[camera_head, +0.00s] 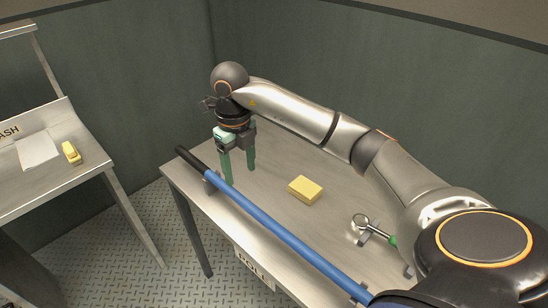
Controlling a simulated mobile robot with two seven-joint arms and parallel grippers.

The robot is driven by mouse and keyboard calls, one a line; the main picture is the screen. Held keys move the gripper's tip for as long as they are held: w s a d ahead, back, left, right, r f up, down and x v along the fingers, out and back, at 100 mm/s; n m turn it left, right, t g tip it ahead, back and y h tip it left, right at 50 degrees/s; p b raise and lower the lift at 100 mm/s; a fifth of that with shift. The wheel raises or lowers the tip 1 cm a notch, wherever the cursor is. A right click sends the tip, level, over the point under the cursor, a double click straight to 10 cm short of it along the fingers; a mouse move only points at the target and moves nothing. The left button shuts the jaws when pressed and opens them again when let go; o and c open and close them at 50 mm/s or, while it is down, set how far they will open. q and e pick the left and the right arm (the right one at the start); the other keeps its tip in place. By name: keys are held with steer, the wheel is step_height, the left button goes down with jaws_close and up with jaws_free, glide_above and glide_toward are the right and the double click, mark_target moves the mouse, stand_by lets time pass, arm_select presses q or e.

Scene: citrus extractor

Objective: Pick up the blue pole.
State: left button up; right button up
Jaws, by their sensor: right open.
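The blue pole (272,229) lies along the front edge of the metal table (185,184), with a black grip at its far left end. It rests on small metal brackets, and its near right end is hidden behind my arm. My right gripper (238,173) points down over the far left part of the table. Its two green fingers are apart with nothing between them. It is beside the pole's upper end, on the table side, and looks apart from the pole. My left gripper is not in view.
A yellow block (305,189) lies mid-table. A round metal tool with a green handle (362,224) lies to its right. A second table (90,178) at left holds a yellow item (71,152) and a pale sheet (38,149). Green walls stand close behind. Open floor lies between the tables.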

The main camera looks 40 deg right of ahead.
mark_target(244, 200)
step_height(244, 200, down, 11)
steer(key=shift+w+d+p, duration=0.1)
steer(key=shift+p, duration=0.45)
jaws_close()
stand_by(0.4)
stand_by(0.9)
